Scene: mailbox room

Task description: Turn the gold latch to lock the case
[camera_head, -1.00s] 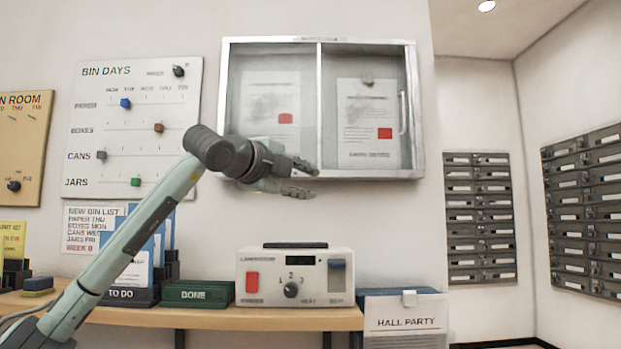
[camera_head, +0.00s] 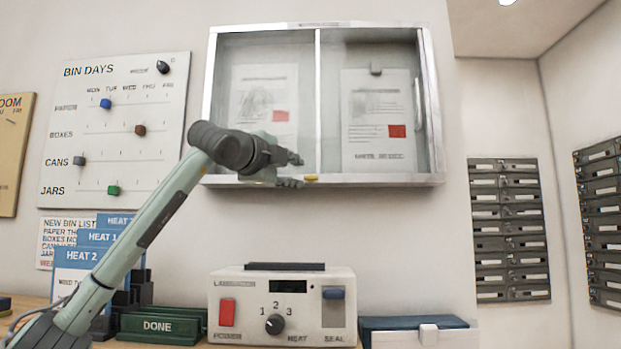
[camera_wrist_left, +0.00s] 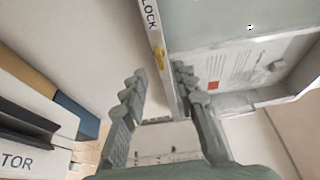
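The glass-fronted case (camera_head: 434,120) hangs on the wall, with two panes and a silver frame. The small gold latch (camera_head: 311,178) sits on its bottom frame, just right of my left gripper's fingertips. My left gripper (camera_head: 297,170) is open and empty at the bottom edge of the case. In the left wrist view the gold latch (camera_wrist_left: 159,52) lies on the frame strip beside the word LOCK. There it is beyond the gap between my open fingers (camera_wrist_left: 160,80), apparently not touched. My right gripper is in no view.
Below the case stands a laminator (camera_head: 282,308) on the wooden shelf, with a green DONE tray (camera_head: 160,326) to its left. The BIN DAYS board (camera_head: 115,130) hangs left of the case. The wall between case and laminator is clear.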

